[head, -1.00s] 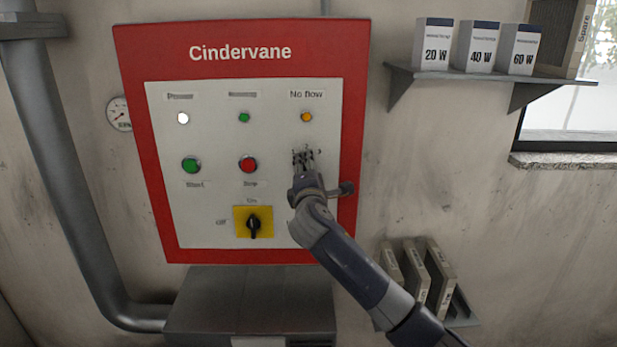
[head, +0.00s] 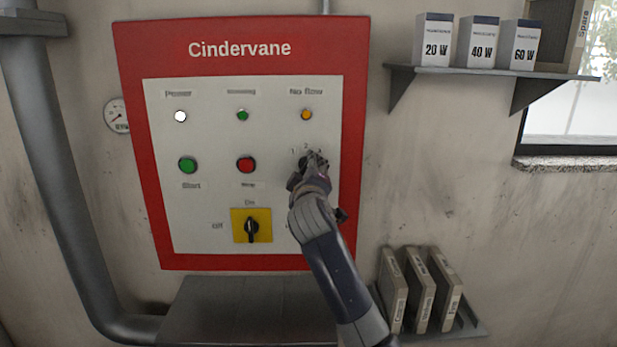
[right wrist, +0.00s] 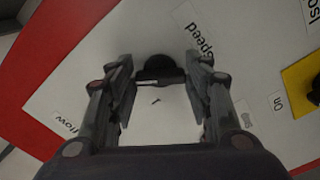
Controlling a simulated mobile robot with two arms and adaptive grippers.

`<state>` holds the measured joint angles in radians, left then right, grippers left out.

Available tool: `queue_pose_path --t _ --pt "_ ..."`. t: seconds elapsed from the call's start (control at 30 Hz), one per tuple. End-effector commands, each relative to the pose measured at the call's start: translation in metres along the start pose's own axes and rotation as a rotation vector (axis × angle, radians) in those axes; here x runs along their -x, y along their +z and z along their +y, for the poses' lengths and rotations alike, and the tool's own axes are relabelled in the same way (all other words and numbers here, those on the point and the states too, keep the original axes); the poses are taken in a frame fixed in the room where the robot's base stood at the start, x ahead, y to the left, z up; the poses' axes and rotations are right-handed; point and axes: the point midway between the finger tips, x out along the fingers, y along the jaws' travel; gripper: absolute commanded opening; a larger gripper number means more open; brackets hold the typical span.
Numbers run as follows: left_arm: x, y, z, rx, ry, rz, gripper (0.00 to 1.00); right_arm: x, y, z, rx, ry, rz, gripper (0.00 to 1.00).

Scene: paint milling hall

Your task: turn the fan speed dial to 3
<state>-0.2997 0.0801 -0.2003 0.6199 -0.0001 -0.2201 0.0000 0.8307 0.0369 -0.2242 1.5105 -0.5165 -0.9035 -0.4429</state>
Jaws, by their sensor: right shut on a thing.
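The fan speed dial (right wrist: 158,70) is a black knob on the white panel, with a "Speed" label beside it in the right wrist view. My right gripper (right wrist: 160,76) is shut on the dial, one finger on each side of it. In the head view my right gripper (head: 313,160) covers most of the dial, below the orange "No flow" lamp. Small scale marks show just above it, 1 and 2 faintly readable. Which mark the dial points at is hidden. My left gripper is not in view.
The red-framed Cindervane panel (head: 215,115) carries a green button (head: 188,165), a red button (head: 246,165) and a yellow-plated black switch (head: 251,227) at On. A shelf with lamp boxes (head: 481,45) is upper right. A grey pipe (head: 55,190) runs left.

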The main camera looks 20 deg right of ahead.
Motion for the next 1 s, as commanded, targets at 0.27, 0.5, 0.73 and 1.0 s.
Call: queue_pose_path --t 0.27,0.5,0.73,1.0 --pt "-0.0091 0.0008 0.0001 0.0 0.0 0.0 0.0 0.0 0.0009 -0.0035 -0.151 -0.003 -0.002 0.23" --pt "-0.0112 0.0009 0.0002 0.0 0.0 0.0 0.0 -0.0001 0.0009 -0.0031 -0.207 -0.003 -0.003 0.23" --pt "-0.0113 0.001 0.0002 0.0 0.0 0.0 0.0 -0.0002 0.0008 -0.0028 -0.219 -0.003 -0.003 0.23" --pt "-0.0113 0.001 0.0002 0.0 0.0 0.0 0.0 -0.0001 0.0006 -0.0028 -0.219 -0.003 -0.003 0.53"
